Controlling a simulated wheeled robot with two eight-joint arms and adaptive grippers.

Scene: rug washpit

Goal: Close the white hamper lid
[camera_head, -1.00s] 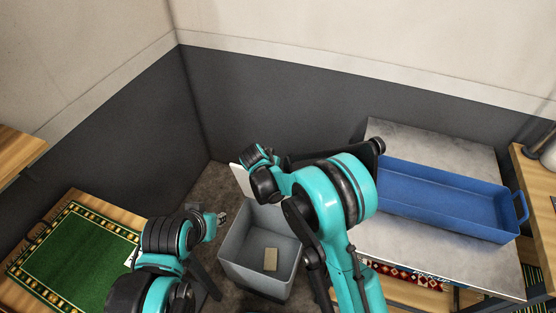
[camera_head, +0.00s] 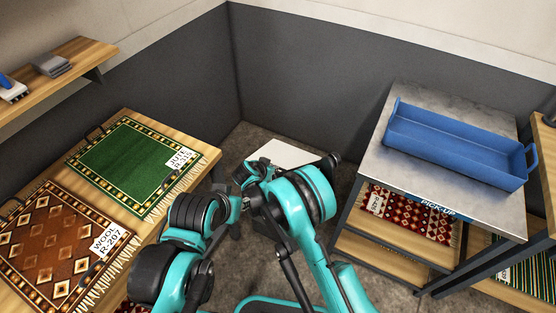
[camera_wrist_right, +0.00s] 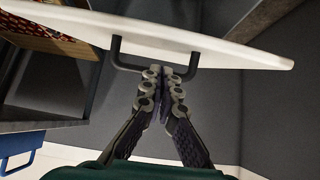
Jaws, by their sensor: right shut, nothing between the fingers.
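The white hamper lid (camera_head: 290,153) shows in the head view as a pale, roughly level panel behind my right arm. The hamper body below it is hidden by my arms. In the wrist view the underside or face of the white lid (camera_wrist_right: 190,38) spans the top, with a black bar handle (camera_wrist_right: 117,52) on it. My right gripper (camera_wrist_right: 164,72) is shut and empty, its fingertips at the handle; whether they touch it I cannot tell. My left gripper (camera_head: 245,203) is small and partly hidden beside the right arm; its jaws are unclear.
A table with a green rug (camera_head: 130,165) and a brown patterned rug (camera_head: 62,235) stands at left. A metal-topped pick-up table (camera_head: 412,170) holding a blue tray (camera_head: 455,150) stands at right. Dark walls close off the corner behind the lid.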

